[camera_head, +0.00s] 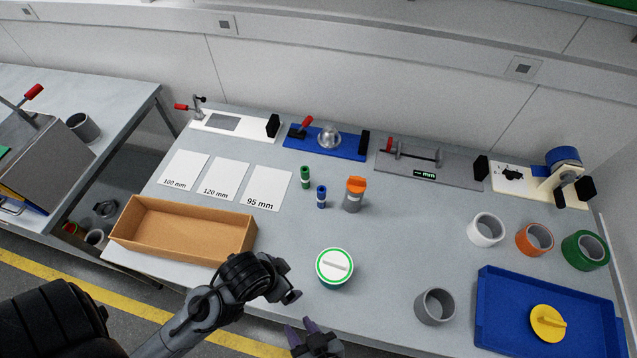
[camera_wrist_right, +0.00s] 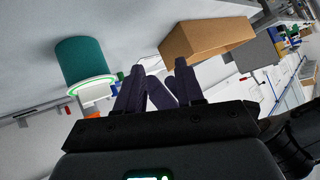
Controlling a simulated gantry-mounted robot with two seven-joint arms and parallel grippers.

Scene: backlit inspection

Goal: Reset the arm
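My right gripper (camera_head: 300,328) is low in the head view, at the table's front edge. Its dark purple fingers also show in the right wrist view (camera_wrist_right: 160,70), spread apart with no object held between them. A dark jointed arm link (camera_head: 240,278) of mine crosses the front edge between the cardboard box and the jar.
A green jar with a white lid (camera_head: 334,267) stands close to my right gripper; it also shows in the wrist view (camera_wrist_right: 85,65). An open cardboard box (camera_head: 185,243) is left, a blue tray (camera_head: 492,318) right. A grey ring (camera_head: 434,307) stands near the tray. The middle table is fairly clear.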

